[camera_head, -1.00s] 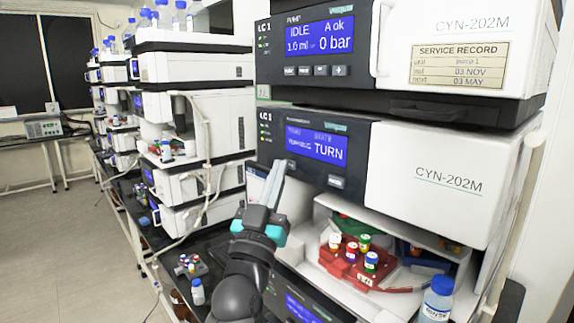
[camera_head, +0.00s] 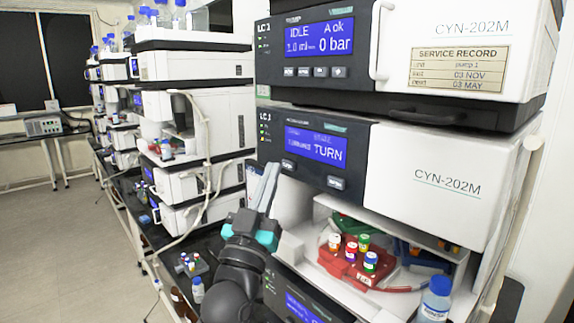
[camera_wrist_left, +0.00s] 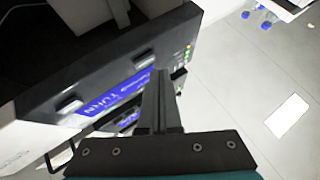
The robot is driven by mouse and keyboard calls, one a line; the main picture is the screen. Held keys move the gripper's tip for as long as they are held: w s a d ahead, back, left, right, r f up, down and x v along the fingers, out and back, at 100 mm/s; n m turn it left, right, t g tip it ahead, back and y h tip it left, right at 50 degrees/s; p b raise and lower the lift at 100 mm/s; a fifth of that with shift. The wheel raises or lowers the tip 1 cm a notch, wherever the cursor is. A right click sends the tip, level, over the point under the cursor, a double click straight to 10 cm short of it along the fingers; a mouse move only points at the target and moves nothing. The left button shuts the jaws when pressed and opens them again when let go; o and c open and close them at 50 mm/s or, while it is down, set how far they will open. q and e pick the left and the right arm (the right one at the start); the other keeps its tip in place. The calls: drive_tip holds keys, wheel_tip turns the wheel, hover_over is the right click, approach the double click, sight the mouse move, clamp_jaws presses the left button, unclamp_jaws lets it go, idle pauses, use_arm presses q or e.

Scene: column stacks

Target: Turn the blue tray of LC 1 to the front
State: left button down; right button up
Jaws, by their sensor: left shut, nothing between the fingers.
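The blue tray (camera_head: 425,263) sits at the right rear inside the open LC 1 sampler bay, mostly hidden behind the red tray (camera_head: 345,270). The red tray is at the front and holds several capped vials. A green tray (camera_head: 350,222) shows at the left rear. Above the bay is the LC 1 panel with a blue TURN screen (camera_head: 315,147) and two buttons below it, the left button (camera_head: 289,164) and the right button (camera_head: 335,182).
The upper LC 1 pump module (camera_head: 310,40) reads IDLE and 0 bar. A blue-capped bottle (camera_head: 436,298) stands at the bay's lower right. Small vials in a grey rack (camera_head: 192,264) and a bottle (camera_head: 197,290) are on the bench at left. Floor is clear further left.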

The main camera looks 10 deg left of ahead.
use_arm(q)
drive_tip(key=s+a, duration=0.1)
drive_tip(key=s, duration=0.1)
drive_tip(key=s+a+p, duration=0.1)
drive_tip(key=s+a, duration=0.1)
idle(0.3)
idle(4.9)
